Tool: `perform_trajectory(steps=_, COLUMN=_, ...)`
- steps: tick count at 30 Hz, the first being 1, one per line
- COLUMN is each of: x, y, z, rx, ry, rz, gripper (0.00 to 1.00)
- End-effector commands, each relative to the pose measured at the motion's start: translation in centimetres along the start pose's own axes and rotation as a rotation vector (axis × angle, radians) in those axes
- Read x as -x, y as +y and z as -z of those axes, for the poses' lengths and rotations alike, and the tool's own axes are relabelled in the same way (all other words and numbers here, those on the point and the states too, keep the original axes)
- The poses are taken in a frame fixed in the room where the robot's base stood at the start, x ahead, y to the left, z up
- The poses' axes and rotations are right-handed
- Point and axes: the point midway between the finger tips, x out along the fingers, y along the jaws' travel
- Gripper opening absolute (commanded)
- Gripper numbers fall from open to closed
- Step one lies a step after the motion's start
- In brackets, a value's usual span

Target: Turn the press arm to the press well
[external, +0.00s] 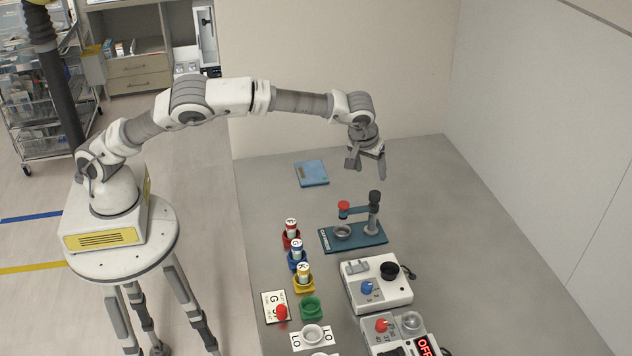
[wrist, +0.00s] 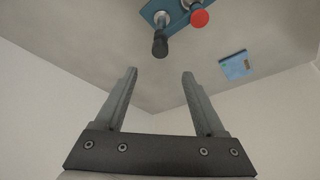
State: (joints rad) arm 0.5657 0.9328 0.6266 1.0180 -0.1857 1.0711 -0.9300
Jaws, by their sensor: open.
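The press stands on a blue base (external: 325,239) on the table. Its dark-topped post (external: 374,212) rises at the base's right side. The press arm (external: 356,210) reaches left from the post to a red knob (external: 343,205). The wrist view shows the red knob (wrist: 199,18) and the dark post top (wrist: 160,47) ahead of the fingers. My gripper (external: 367,166) is open and empty, above and behind the press; its fingers also fill the wrist view (wrist: 160,74).
A blue booklet (external: 311,173) lies behind the press. Several capped vials (external: 297,248) in coloured holders stand front left. A white device with a blue knob (external: 376,283) stands just in front. The table right of the press is clear; walls border the back and right.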

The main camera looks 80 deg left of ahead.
Motion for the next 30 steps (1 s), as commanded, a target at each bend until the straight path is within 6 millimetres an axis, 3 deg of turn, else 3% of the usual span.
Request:
perform_trajectory(steps=3, x=2.6, y=0.1, z=0.0, rx=-0.001, ry=0.001, rz=-0.002, gripper=0.72)
perform_trajectory(steps=9, x=5.0, y=0.0, z=0.0, rx=0.000, ry=0.000, rz=-0.001, gripper=0.72)
perform_trajectory(steps=26, x=5.6, y=-0.1, z=0.1, rx=0.001, ry=-0.001, rz=0.000, gripper=0.72)
perform_trajectory(steps=30, x=6.7, y=-1.4, z=1.1, rx=0.010, ry=-0.014, rz=-0.010, gripper=0.72)
